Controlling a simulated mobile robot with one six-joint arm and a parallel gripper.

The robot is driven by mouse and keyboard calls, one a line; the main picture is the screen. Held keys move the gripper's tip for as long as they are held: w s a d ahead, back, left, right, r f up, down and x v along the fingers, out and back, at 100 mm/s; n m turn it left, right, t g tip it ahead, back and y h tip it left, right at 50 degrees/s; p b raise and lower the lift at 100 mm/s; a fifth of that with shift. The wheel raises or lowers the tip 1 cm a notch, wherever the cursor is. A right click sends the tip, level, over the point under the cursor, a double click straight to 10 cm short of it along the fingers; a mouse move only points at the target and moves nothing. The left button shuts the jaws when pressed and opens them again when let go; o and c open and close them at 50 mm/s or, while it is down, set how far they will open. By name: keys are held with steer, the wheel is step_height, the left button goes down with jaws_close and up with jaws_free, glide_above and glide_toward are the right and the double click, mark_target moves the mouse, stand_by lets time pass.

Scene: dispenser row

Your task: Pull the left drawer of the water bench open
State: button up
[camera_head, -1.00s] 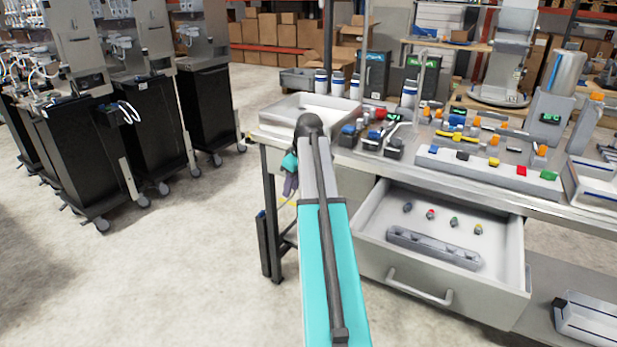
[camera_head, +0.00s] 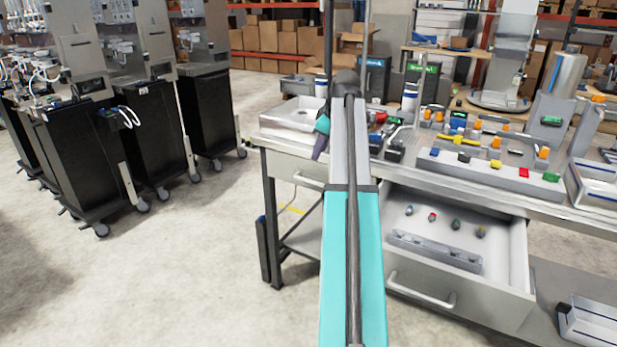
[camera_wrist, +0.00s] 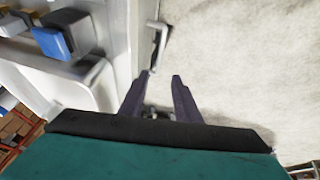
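The water bench (camera_head: 262,137) stands right of centre in the head view. Its left drawer (camera_head: 284,166) appears shut, with a pale front partly hidden behind my arm. Part of its handle (camera_head: 308,182) shows left of the arm. My gripper (camera_head: 318,154) points downward in front of the bench's front edge, above the left drawer's handle. In the wrist view my gripper (camera_wrist: 159,75) has its two dark fingers apart with nothing between them. A bar handle (camera_wrist: 160,42) on the drawer front lies beyond the fingertips, apart from them.
The right drawer (camera_head: 517,255) is open, holding several small coloured parts and a grey rack (camera_head: 435,252). A white tray (camera_head: 290,120) sits on the bench's left end. Black wheeled cabinets (camera_head: 150,150) stand at left. The floor (camera_head: 200,265) between is clear.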

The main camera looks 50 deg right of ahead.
mark_target(307, 180)
steer(key=b+x, duration=0.1)
steer(key=x, duration=1.2)
steer(key=shift+w+f, duration=0.1)
steer(key=shift+f, duration=0.3)
jaws_close()
steer(key=shift+a, duration=0.25)
